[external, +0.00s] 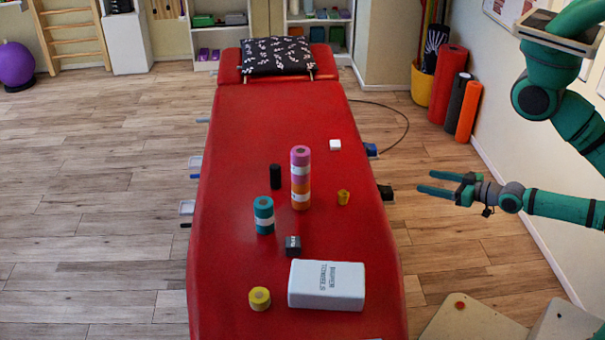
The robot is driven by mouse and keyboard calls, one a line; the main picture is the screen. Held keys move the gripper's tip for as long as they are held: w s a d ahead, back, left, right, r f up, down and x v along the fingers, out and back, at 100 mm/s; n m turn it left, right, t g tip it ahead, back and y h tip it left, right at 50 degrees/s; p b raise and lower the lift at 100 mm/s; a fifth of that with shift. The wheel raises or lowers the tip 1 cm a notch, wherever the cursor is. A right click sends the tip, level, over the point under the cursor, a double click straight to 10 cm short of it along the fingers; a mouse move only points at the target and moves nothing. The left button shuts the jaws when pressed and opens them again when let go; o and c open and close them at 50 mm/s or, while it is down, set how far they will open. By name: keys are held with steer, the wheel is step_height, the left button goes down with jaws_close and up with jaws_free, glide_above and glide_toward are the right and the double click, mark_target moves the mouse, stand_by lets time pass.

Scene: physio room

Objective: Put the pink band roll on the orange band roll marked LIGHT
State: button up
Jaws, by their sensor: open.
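A pink band roll (300,156) with a white label stands upright on top of an orange band roll (300,203), as one column on the red treatment table. The orange roll also has a white label, but its lettering is too small to read. My gripper (437,184) is open and empty, to the right of the column and apart from it, off the table's right edge. Its fingers point left towards the table.
The red table (235,150) also holds teal rolls (264,215), a black cylinder (276,176), a black block (293,246), a white box (326,285), yellow rolls (260,298) and a small white block (335,145). A patterned pillow (278,56) lies at the far end.

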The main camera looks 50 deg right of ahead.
steer(key=shift+h, duration=0.4)
steer(key=s, duration=0.1)
steer(key=s+d+r, duration=0.1)
steer(key=s+d, duration=0.1)
steer(key=s, duration=0.1)
steer(key=shift+r, duration=0.4)
